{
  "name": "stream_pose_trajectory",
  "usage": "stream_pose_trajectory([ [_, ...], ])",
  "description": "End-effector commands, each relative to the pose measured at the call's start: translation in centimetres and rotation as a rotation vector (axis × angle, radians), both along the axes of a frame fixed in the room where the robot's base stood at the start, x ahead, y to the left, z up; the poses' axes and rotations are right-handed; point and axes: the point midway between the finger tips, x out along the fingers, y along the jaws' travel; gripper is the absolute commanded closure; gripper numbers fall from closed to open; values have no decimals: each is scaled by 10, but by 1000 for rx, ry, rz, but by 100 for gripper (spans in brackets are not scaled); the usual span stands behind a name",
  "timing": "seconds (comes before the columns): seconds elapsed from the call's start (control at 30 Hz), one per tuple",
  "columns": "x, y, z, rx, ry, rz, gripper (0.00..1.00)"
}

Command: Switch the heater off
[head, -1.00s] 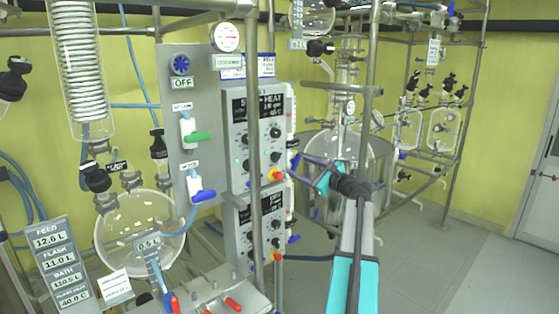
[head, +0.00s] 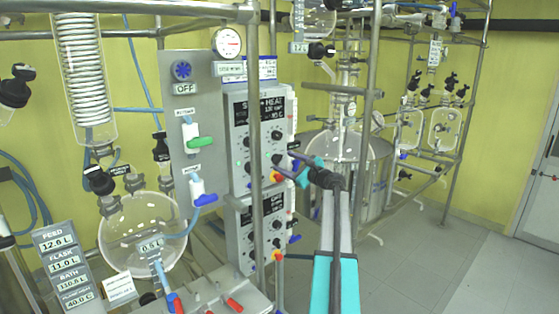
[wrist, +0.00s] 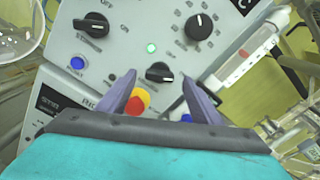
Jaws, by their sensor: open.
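The upper control box (head: 240,130) has a dark display (head: 259,108) headed with HEAT text, and black knobs. In the head view my gripper (head: 282,166) is at the right side of its lower face, pointing left. In the wrist view the two purple fingers of my gripper (wrist: 158,84) are open. They stand on either side of a small black knob (wrist: 160,72), which shows between their tips; whether they touch it I cannot tell. A lit green lamp (wrist: 151,48) sits above the knob.
A larger black knob (wrist: 200,27), a left knob (wrist: 92,26) and a blue button (wrist: 77,63) are close by. A lower control box (head: 240,232) sits beneath. A vertical steel pole (head: 257,200) crosses in front. Glassware stands left and behind; the right floor is free.

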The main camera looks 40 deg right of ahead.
Motion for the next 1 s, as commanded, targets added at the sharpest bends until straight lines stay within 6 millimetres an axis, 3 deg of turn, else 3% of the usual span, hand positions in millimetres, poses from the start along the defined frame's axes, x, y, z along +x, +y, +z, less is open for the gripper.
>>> stream_pose_trajectory([
  [0.1, 16, -2, 2, 1, 0, 1, 41],
  [0.3, 29, -3, 1, 0, 0, 0, 41],
  [0.67, 31, -3, 0, 0, 0, -1, 41],
  [0.9, 31, -3, 0, 0, 0, -1, 79],
  [0.93, 31, -3, 0, 0, 0, -1, 82],
  [0.97, 29, 16, 0, 0, 0, 1, 82],
  [1.0, 31, 9, 0, -1, 1, 3, 82],
])
